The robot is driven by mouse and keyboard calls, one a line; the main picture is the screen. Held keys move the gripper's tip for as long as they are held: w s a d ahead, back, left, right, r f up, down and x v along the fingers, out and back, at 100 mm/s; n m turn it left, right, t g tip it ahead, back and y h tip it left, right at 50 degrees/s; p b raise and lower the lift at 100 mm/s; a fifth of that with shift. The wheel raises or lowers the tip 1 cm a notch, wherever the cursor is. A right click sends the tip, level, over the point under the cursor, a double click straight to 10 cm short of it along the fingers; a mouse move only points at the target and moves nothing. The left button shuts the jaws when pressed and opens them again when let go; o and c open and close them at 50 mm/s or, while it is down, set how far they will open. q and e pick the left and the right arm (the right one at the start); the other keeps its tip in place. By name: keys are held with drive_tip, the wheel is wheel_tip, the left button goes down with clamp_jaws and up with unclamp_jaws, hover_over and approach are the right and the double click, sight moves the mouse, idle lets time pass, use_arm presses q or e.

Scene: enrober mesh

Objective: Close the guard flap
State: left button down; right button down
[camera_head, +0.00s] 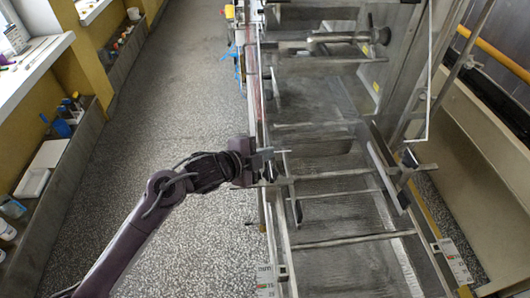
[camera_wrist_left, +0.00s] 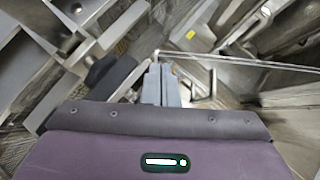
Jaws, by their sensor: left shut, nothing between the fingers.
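What looks like the guard flap (camera_head: 405,85), a clear panel with a pale edge, stands raised on the right side of the mesh conveyor in the head view. Its exact outline is hard to make out against the metal behind it. My left gripper (camera_head: 272,158) is at the left rail of the conveyor, well to the left of the panel and apart from it. In the left wrist view its fingers (camera_wrist_left: 161,84) are together and empty, with a thin pale bar running right from near their tips. My right gripper is in neither view.
The conveyor (camera_head: 345,212) has a mesh bed crossed by several metal bars, which stand close to my left gripper. A horizontal metal cylinder (camera_head: 340,37) lies across its far end. The speckled floor (camera_head: 190,90) left of the conveyor is clear.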

use_arm(q)
drive_tip(key=w+f+b, duration=0.1)
drive_tip(key=w+b, duration=0.1)
drive_tip(key=b, duration=0.2)
drive_tip(key=w+a+f+m+t+b, duration=0.1)
drive_tip(key=w+f+b, duration=0.1)
drive_tip(key=w+b, duration=0.1)
drive_tip(key=w+f+t+b, duration=0.1)
drive_tip(key=w+f+b, duration=0.1)
drive_tip(key=b, duration=0.3)
drive_tip(key=shift+w+a+f, duration=0.25)
drive_tip(key=shift+w+a, duration=0.05)
drive_tip(key=shift+w, duration=0.15)
drive_tip(key=shift+w+m, duration=0.3)
drive_tip(key=shift+w, duration=0.1)
drive_tip(key=shift+a+r+h, duration=0.1)
drive_tip(key=shift+h, duration=0.2)
